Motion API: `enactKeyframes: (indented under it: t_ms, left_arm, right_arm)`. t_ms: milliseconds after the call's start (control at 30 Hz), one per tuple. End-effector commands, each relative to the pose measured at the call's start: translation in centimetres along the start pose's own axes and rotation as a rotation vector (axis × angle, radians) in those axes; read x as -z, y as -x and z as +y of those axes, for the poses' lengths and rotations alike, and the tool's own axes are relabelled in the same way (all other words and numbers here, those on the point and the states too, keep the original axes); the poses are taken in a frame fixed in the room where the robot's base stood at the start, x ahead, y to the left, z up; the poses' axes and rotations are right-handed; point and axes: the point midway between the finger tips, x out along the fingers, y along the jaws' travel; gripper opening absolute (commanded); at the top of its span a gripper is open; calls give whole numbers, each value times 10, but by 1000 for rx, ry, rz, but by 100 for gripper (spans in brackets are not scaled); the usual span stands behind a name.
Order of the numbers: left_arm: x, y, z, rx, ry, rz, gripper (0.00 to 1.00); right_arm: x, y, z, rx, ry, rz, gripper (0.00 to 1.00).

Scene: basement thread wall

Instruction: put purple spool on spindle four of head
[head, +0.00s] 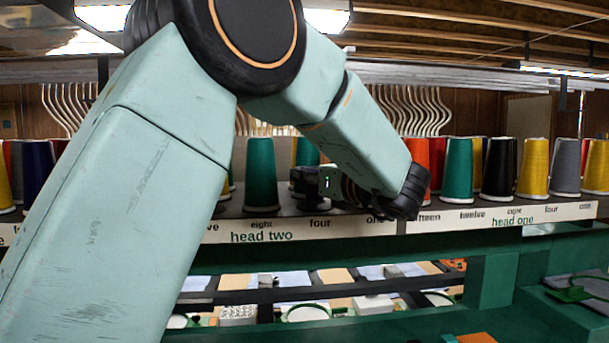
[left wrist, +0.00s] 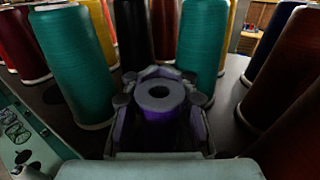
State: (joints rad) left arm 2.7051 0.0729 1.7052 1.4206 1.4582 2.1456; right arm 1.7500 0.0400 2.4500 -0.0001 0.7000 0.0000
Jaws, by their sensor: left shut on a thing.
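My left gripper (head: 308,182) is at the rack above the "four" label (head: 320,222) of head two (head: 262,236). In the left wrist view the gripper (left wrist: 161,101) is shut around the purple spool (left wrist: 160,93), with a finger on each side. The spool's grey round top with a dark centre hole faces the camera, and a purple part shows below it. In the head view I cannot make out the spool behind the gripper. Spindle four is hidden, so I cannot tell whether the spool is on it. My right gripper is not in view.
A teal cone (head: 261,172) stands left of my gripper at "eight". Another teal cone (head: 306,150) stands behind it. Head one's cones, including a yellow one (head: 533,167), stand to the right. In the left wrist view, cones crowd both sides, including a near teal one (left wrist: 75,65).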

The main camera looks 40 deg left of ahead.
Motion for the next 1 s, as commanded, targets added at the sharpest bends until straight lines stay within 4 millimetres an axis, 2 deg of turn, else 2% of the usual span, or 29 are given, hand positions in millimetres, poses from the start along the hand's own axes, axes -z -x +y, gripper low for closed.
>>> enactKeyframes:
  t_ms: [267, 300, 667, 1000]
  left_arm:
    - [2, 0, 0, 0, 0, 0, 0]
    - [2, 0, 0, 0, 0, 0, 22]
    - [2, 0, 0, 0, 0, 0, 53]
    - [2, 2, 0, 0, -1, 0, 54]
  right_arm:
    - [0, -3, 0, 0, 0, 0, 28]
    - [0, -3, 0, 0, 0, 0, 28]
    - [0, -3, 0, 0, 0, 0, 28]
    - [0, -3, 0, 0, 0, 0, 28]
